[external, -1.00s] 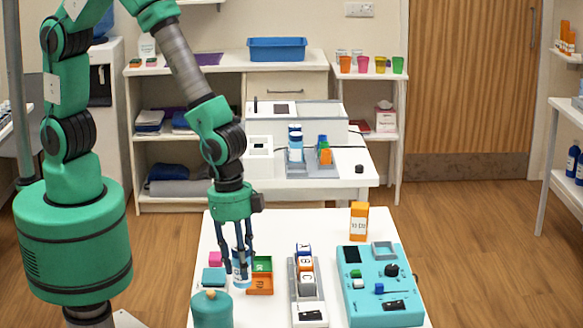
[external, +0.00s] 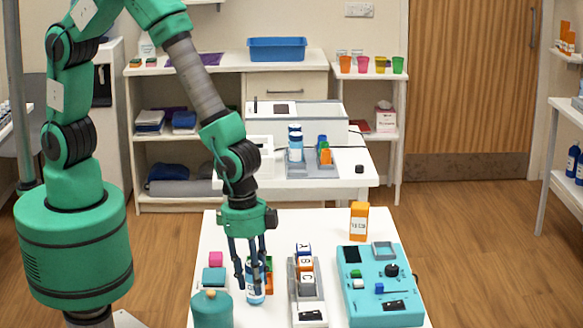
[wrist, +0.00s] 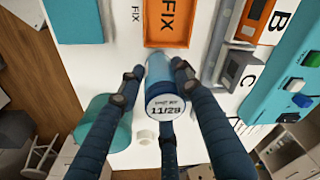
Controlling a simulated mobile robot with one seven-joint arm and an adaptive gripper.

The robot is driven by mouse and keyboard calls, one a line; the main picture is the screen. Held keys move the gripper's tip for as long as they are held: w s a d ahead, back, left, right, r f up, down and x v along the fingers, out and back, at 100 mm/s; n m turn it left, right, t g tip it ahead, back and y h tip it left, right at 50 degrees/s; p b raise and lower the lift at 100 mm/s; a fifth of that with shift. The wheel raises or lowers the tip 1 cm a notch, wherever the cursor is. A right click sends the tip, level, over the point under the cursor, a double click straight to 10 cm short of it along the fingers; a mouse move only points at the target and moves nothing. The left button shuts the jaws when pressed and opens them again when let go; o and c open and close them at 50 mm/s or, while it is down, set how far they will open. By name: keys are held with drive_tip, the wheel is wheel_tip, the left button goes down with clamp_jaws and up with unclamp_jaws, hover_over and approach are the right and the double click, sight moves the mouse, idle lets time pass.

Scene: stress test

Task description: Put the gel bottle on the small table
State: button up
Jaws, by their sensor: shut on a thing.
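A blue bottle with a white round end (wrist: 163,107) marked "11/29" is between my gripper's fingers. In the external view this blue-and-white bottle (external: 255,288) is partly hidden by the fingers, and I cannot tell whether its base touches the white front table (external: 330,225). My gripper (external: 252,282) points down and is shut on the bottle, beside the orange tray (wrist: 167,42) marked "FIX". No word on the held bottle that I can read says gel. A small white bottle (external: 146,48) stands on the back left shelf; its label is too small to read.
A teal jar (external: 211,309) stands close left of the held bottle. A grey rack with lettered blocks (external: 305,262) and a turquoise panel (external: 385,305) are to the right. An orange box (external: 359,221) stands at the far edge. A second white table (external: 345,165) is behind.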

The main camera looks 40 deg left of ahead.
drive_tip(key=shift+f, duration=0.3)
drive_tip(key=shift+f, duration=0.15)
drive_tip(key=o, duration=1.2)
drive_tip(key=shift+o, duration=0.2)
drive_tip(key=r+p, duration=0.1)
drive_tip(key=r, duration=0.3)
drive_tip(key=a+r+p, duration=0.1)
drive_tip(key=r, duration=0.3)
drive_tip(key=r+p, duration=0.1)
drive_tip(key=r, duration=0.3)
drive_tip(key=shift+s+a+r, duration=0.15)
drive_tip(key=shift+a, duration=0.05)
